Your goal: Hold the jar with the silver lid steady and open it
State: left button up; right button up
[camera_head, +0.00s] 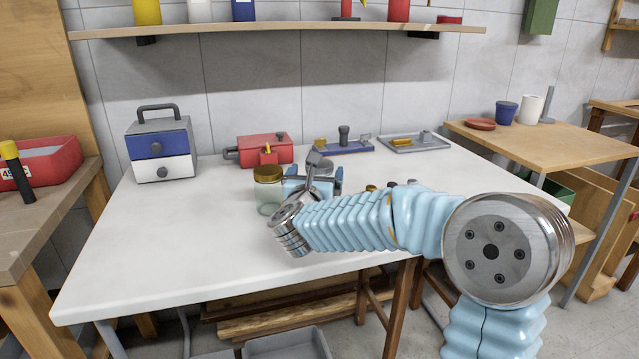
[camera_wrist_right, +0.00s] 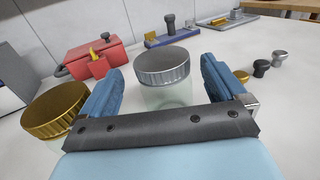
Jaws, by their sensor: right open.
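The jar with the silver lid (camera_wrist_right: 162,66) stands upright on the white table in the right wrist view. Its clear body (camera_wrist_right: 165,97) is partly covered by my gripper. My right gripper (camera_wrist_right: 160,72) is open, with one blue finger on each side of this jar; I cannot tell whether either touches it. In the head view my right gripper (camera_head: 312,184) and wrist mostly hide this jar. A second jar, with a gold lid (camera_wrist_right: 55,108), stands to the left, outside the left finger; it also shows in the head view (camera_head: 268,177). My left gripper is in neither view.
A red box (camera_head: 262,150), a blue tray (camera_head: 345,148) and a grey tray (camera_head: 415,144) stand along the back of the table (camera_head: 150,245). A blue and white drawer box (camera_head: 160,147) is at the back left. Small knobs (camera_wrist_right: 262,68) lie right of the gripper. The front left is clear.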

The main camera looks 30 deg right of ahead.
jog(key=x, duration=0.3)
jog(key=shift+s+d+r+p, duration=0.1)
jog(key=shift+s+p, duration=0.05)
jog(key=shift+p, duration=0.25)
jog(key=shift+w+d, duration=0.2)
jog(key=shift+w, duration=0.15)
jog(key=shift+c, duration=0.4)
jog(key=c, duration=1.1)
